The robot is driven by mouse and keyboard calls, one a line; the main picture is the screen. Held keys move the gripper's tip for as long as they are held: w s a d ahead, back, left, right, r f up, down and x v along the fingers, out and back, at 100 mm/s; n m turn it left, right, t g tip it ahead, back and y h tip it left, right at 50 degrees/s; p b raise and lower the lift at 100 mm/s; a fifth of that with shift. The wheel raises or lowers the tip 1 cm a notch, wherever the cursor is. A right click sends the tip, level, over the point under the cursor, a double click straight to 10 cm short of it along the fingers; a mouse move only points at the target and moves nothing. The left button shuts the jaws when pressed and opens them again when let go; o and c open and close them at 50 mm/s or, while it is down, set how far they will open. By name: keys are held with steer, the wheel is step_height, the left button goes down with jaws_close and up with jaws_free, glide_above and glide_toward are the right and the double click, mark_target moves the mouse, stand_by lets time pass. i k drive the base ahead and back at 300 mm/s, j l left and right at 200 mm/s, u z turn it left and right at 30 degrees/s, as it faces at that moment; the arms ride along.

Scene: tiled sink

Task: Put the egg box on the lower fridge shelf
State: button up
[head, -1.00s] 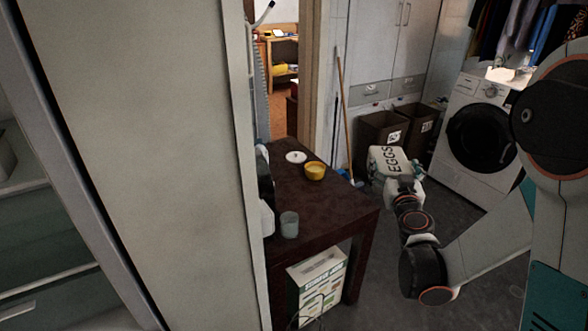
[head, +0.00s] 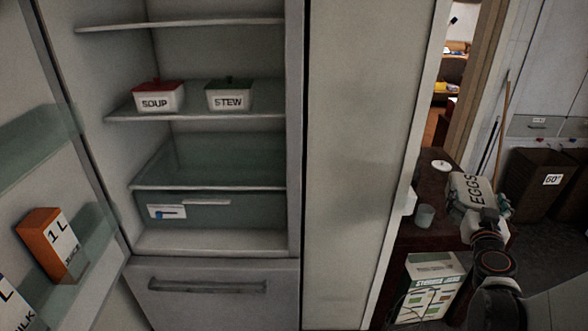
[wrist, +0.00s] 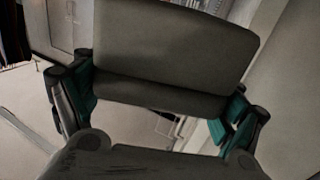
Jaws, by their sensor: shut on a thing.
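The egg box (head: 470,191), pale and marked EGGS, is held in the air at the right of the head view. My gripper (head: 484,213) is shut on it. In the wrist view the box (wrist: 170,55) shows as a dark grey shape between the two fingers of my gripper (wrist: 160,100). The fridge stands open at the left of the head view. Its lower shelf (head: 205,178) is a glass shelf above a drawer and looks empty. The upper shelf (head: 190,115) carries a SOUP container (head: 158,97) and a STEW container (head: 229,95).
The open fridge door (head: 50,190) at the left holds a juice carton (head: 50,243) and a milk carton (head: 12,305). A tall pale panel (head: 360,150) stands between the fridge and my gripper. A dark table (head: 430,190) with a glass (head: 425,216) is behind the box.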

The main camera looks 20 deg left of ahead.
mark_target(178, 172)
steer(key=j+u, duration=0.1)
steer(key=u, duration=0.35)
steer(key=j+u, duration=0.1)
steer(key=u, duration=0.3)
steer(key=j+u, duration=0.1)
steer(key=u, duration=0.35)
steer(key=j+u, duration=0.1)
steer(key=u, duration=0.35)
steer(key=i+j, duration=0.25)
steer(key=i, duration=0.15)
steer(key=i+j+u, duration=0.1)
steer(key=i+j, duration=0.15)
steer(key=i, duration=0.15)
steer(key=i+j, duration=0.2)
steer(key=i, duration=0.2)
